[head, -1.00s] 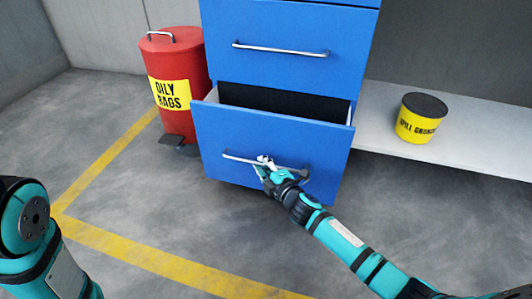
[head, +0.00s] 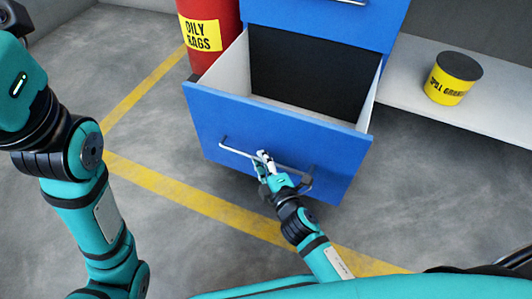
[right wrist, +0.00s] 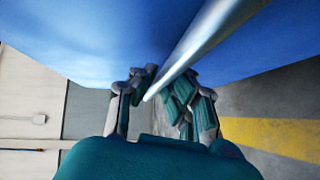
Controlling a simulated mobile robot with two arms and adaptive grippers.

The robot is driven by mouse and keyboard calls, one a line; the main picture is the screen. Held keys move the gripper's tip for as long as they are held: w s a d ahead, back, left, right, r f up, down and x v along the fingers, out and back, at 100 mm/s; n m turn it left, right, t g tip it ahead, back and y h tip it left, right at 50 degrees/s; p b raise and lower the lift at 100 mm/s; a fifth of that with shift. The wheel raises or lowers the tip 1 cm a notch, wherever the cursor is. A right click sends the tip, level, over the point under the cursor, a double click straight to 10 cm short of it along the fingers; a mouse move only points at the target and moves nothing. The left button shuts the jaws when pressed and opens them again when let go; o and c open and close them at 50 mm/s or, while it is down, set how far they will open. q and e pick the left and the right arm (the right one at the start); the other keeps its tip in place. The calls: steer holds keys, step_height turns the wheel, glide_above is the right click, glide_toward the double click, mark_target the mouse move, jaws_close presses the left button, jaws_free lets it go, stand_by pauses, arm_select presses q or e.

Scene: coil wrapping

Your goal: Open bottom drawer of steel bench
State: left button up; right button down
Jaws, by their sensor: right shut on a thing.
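The bottom drawer (head: 300,140) of the blue bench is pulled well out, with its white inner sides and dark interior showing in the head view. Its silver bar handle (head: 237,152) runs across the front. My right gripper (head: 264,163) is shut on this handle near its middle. In the right wrist view the handle (right wrist: 205,45) passes between the fingers of my right gripper (right wrist: 158,98), close to the blue drawer front. My left arm shows at the left of the head view, but its gripper is out of the picture.
The drawer above (head: 330,18) is shut. A red oily rags bin (head: 212,45) stands to the left, behind the open drawer. A yellow tub with a dark lid (head: 452,78) sits on the pale shelf (head: 405,92) at right. Yellow floor lines (head: 190,195) cross the clear floor.

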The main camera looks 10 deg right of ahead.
steer(key=shift+r, duration=0.2)
steer(key=c, duration=1.4)
jaws_free()
steer(key=shift+f, duration=0.1)
steer(key=v, duration=1.2)
